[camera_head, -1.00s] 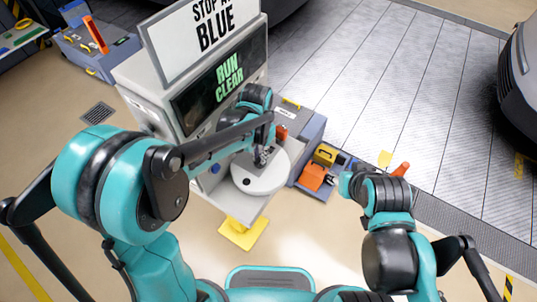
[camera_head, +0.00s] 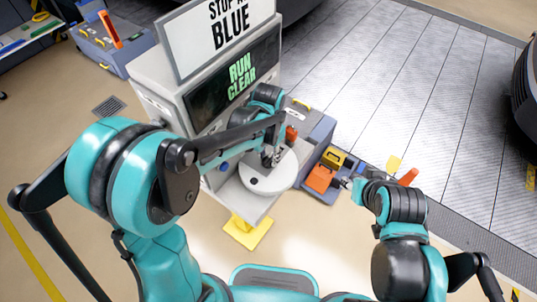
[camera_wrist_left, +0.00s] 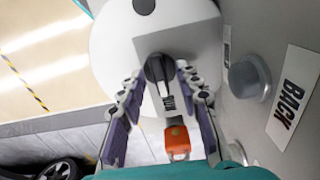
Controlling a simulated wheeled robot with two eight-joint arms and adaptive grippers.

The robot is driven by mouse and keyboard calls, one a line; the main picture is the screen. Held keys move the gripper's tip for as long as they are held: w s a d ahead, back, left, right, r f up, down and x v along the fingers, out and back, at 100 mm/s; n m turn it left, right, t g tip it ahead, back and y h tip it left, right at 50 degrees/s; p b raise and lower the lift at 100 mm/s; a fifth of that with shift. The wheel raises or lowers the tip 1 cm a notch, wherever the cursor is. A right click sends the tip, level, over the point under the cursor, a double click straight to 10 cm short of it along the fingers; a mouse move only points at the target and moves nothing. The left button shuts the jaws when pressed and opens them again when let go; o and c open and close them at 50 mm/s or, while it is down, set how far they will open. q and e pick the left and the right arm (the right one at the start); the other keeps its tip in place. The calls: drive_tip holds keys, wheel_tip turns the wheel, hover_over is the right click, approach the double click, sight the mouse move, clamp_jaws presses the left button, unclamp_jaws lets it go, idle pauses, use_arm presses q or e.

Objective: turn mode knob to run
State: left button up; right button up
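The mode knob (camera_wrist_left: 157,70) is a dark, elongated handle on a grey square plate, in the left wrist view. The plate sits on a round white disc (camera_wrist_left: 110,45), which also shows on the console shelf in the head view (camera_head: 272,180). My left gripper (camera_wrist_left: 158,76) is open, its two fingers on either side of the knob; contact cannot be told. In the head view my left gripper (camera_head: 270,157) is over the disc and hides most of the knob. My right gripper (camera_head: 343,182) is small, beside the orange bin; its finger state is unclear.
An orange bin (camera_head: 319,179) and a yellow bin (camera_head: 333,158) stand right.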

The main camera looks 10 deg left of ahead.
use_arm(q)
wheel_tip(320, 180, up, 12)
idle(0.6)
idle(0.4)
